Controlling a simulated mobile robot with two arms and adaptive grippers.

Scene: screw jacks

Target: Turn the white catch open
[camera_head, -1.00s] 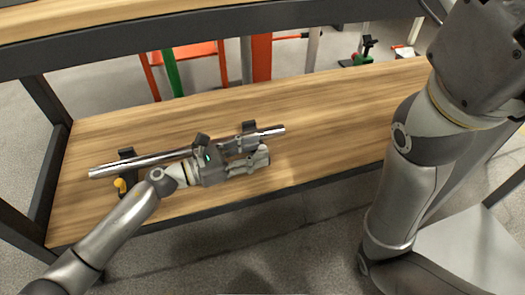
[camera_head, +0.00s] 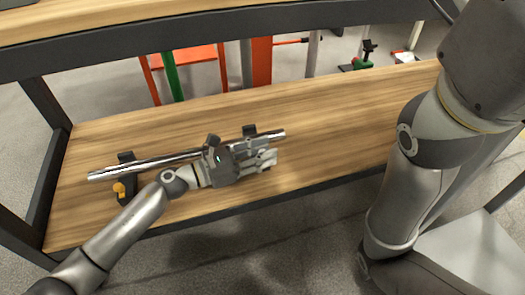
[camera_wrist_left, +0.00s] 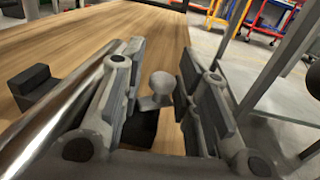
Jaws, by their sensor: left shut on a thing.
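The white catch (camera_wrist_left: 161,86) is a pale knob on a short stem, standing on a dark holder (camera_wrist_left: 140,128) in the left wrist view. It sits between the two fingers of my left gripper (camera_wrist_left: 163,80), which is shut on it. A shiny metal bar (camera_head: 140,164) lies across two black holders, just behind the gripper. My right gripper is out of view; only that arm shows.
A second catch, orange-yellow (camera_head: 119,188), is at the left black holder (camera_head: 127,172). The wooden shelf (camera_head: 330,120) is bare at the back and right. A dark upper beam (camera_head: 220,38) runs above it, and dark posts stand at the left.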

